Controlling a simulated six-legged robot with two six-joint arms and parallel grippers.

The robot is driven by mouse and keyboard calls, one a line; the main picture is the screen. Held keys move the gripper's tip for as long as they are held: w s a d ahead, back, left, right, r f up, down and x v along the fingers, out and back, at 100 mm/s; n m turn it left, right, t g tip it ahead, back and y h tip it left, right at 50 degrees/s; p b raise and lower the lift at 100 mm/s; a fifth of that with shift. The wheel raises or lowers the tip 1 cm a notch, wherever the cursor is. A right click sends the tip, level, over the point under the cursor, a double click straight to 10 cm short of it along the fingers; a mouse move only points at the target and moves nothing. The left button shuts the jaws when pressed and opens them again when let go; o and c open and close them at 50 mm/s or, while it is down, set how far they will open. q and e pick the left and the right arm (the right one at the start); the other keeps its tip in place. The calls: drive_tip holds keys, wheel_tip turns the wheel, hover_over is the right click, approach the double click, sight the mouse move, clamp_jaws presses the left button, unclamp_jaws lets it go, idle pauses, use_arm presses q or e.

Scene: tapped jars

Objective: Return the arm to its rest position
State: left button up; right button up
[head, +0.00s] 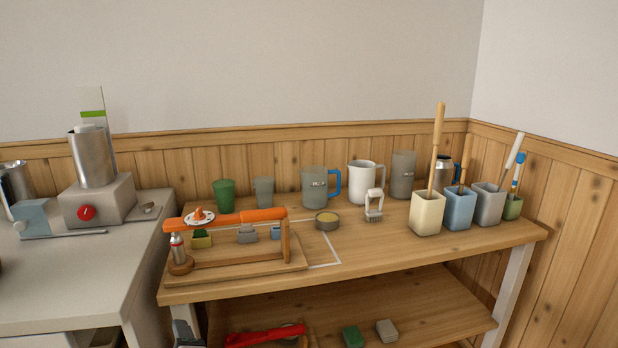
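The task names only my arm, and no gripper of mine can be made out in the head view. A small dark grey piece (186,334) shows at the bottom edge, left of the middle, in front of the wooden table. It is cut off by the frame, and I cannot tell what it is.
The wooden table (400,258) holds an orange-barred wooden stand (225,220), a green cup (224,195), a white jug (362,180), and cream (427,213) and blue (459,209) pots with tools. A grey counter (60,280) stands left. A lower shelf (420,310) holds small blocks.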

use_arm(q)
drive_tip(key=s+d+f+m+g+h, duration=0.2)
drive_tip(key=f+m+h, duration=0.1)
drive_tip(key=f, duration=0.5)
drive_tip(key=s+d+f+m+g+h, duration=0.1)
drive_tip(key=s+d+f+m+h, duration=0.1)
drive_tip(key=f+m, duration=0.35)
drive_tip(key=s+d+f+m+g+h, duration=0.2)
drive_tip(key=d+f+h, duration=0.1)
drive_tip(key=f, duration=0.6)
drive_tip(key=s+d+f+m+g+h, duration=0.2)
drive_tip(key=s+d+f+m+g, duration=0.15)
drive_tip(key=s+f, duration=0.4)
drive_tip(key=s+d+f+m+g+h, duration=0.2)
drive_tip(key=s+f+m+g, duration=0.15)
drive_tip(key=s, duration=0.75)
wheel_tip(320, 180, up, 21)
drive_tip(key=p, duration=2.1)
drive_tip(key=shift+s+g+h, duration=0.3)
drive_tip(key=shift+s+g, duration=0.1)
drive_tip(key=shift+a+n, duration=0.15)
drive_tip(key=shift+n, duration=0.2)
